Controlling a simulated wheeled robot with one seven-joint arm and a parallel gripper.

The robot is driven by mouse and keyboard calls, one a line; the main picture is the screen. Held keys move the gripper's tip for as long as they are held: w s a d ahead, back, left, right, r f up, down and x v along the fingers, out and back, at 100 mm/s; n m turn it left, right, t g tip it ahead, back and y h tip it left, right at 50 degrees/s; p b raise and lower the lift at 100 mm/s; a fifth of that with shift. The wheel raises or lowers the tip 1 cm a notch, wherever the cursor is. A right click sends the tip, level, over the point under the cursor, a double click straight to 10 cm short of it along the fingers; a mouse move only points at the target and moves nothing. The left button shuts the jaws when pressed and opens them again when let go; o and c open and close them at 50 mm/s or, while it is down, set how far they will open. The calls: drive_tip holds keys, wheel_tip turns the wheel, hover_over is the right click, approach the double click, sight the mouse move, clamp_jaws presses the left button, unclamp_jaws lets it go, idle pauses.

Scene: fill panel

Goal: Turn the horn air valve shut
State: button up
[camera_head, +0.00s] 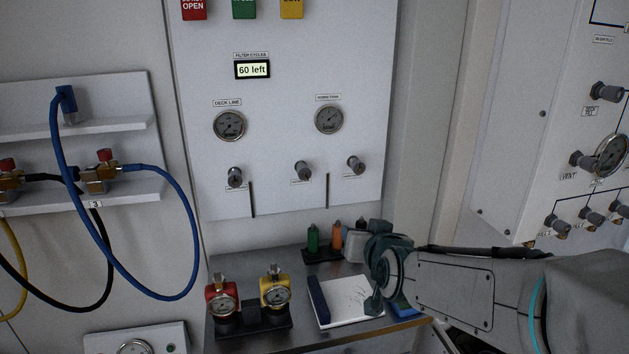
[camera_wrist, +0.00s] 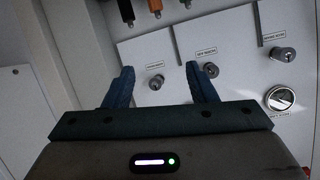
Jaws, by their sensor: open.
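Three small valve knobs stand in a row low on the white panel (camera_head: 285,60): a left knob (camera_head: 235,177), a middle knob (camera_head: 303,171) and a right knob (camera_head: 356,165). Their labels are too small to read, so I cannot tell which is the horn air valve. My gripper (camera_head: 370,266) is open and empty, below and in front of the panel, over the bench. In the wrist view, which looks upside down, the right knob (camera_wrist: 156,82) appears between the spread blue fingers (camera_wrist: 160,72), apart from them. The middle knob (camera_wrist: 211,70) shows just beside one finger.
Two gauges, left (camera_head: 229,125) and right (camera_head: 329,119), sit above the knobs. A hose rack (camera_head: 80,130) is at left, another valve panel (camera_head: 560,140) at right.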

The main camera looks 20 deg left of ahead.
sight(305, 176)
drive_tip(key=w+a+r+t+y, duration=0.1)
drive_tip(key=a+r+t+y, duration=0.25)
drive_tip(key=a, duration=0.65)
drive_tip(key=shift+n+h, duration=0.3)
drive_tip(key=shift+h, duration=0.05)
drive_tip(key=p+x, duration=0.1)
drive_tip(key=x, duration=0.3)
drive_tip(key=p+x, duration=0.1)
drive_tip(key=x, duration=0.8)
drive_tip(key=shift+w+r+p, duration=0.3)
drive_tip(key=shift+p, duration=0.1)
drive_tip(key=c, duration=1)
drive_tip(key=shift+o, duration=0.2)
drive_tip(key=shift+d, duration=0.2)
drive_tip(key=shift+a, duration=0.2)
drive_tip(key=shift+f+b, duration=0.1)
drive_tip(key=shift+b, duration=0.3)
